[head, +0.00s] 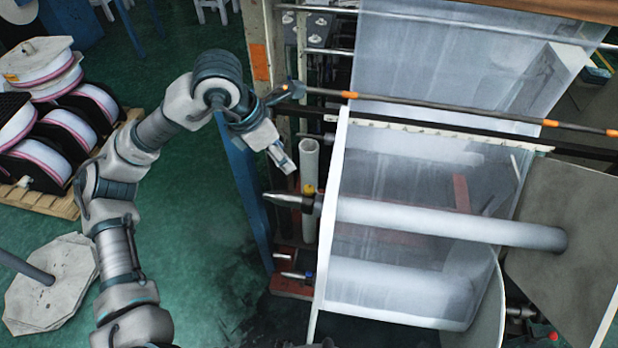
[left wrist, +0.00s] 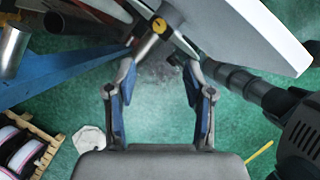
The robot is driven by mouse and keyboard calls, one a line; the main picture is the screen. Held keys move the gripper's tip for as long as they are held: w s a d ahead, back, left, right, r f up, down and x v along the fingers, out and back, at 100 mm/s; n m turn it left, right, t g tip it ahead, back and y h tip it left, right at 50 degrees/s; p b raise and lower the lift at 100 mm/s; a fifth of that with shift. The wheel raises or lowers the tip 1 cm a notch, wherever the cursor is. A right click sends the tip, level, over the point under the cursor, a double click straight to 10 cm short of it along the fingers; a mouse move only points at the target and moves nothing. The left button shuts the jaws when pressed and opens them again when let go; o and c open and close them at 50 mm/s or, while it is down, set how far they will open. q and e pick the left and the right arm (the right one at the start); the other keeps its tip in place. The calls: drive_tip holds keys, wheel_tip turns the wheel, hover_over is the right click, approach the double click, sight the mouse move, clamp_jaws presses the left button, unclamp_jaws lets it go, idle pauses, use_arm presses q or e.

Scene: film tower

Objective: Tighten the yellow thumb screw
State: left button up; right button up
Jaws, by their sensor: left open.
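The yellow thumb screw (head: 309,190) is a small yellow knob beside the pointed end of the long pale roller (head: 440,222) in the head view. It also shows at the top centre of the left wrist view (left wrist: 159,25), on a metal shaft. My left gripper (head: 287,163) is just above and left of the screw in the head view. In the left wrist view my left gripper (left wrist: 158,68) is open and empty, with the screw beyond the fingertips and roughly centred between them. I see no contact. My right gripper is not in view.
A white upright tube (head: 309,160) stands close to the gripper. A blue frame beam (head: 245,190) runs just left of it. Clear film (head: 430,60) and a white edge panel (head: 330,210) lie to the right. Reels (head: 68,130) on a pallet stand left; the green floor between is open.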

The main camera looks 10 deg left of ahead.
use_arm(q)
approach(307, 188)
drive_tip(key=p+x, duration=0.1)
drive_tip(key=x, duration=0.7)
drive_tip(key=shift+d, duration=0.2)
drive_tip(key=shift+w+d+f+p, duration=0.1)
drive_tip(key=shift+f+p, duration=0.1)
drive_tip(key=shift+p, duration=0.1)
drive_tip(key=shift+f, duration=0.1)
clamp_jaws()
drive_tip(key=shift+f+m+h+b, duration=0.25)
drive_tip(key=shift+m+b, duration=0.25)
drive_tip(key=shift+b, duration=0.75)
drive_tip(key=shift+r+g, duration=0.15)
drive_tip(key=shift+g, duration=0.15)
drive_tip(key=shift+r+m, duration=0.15)
drive_tip(key=shift+m, duration=0.15)
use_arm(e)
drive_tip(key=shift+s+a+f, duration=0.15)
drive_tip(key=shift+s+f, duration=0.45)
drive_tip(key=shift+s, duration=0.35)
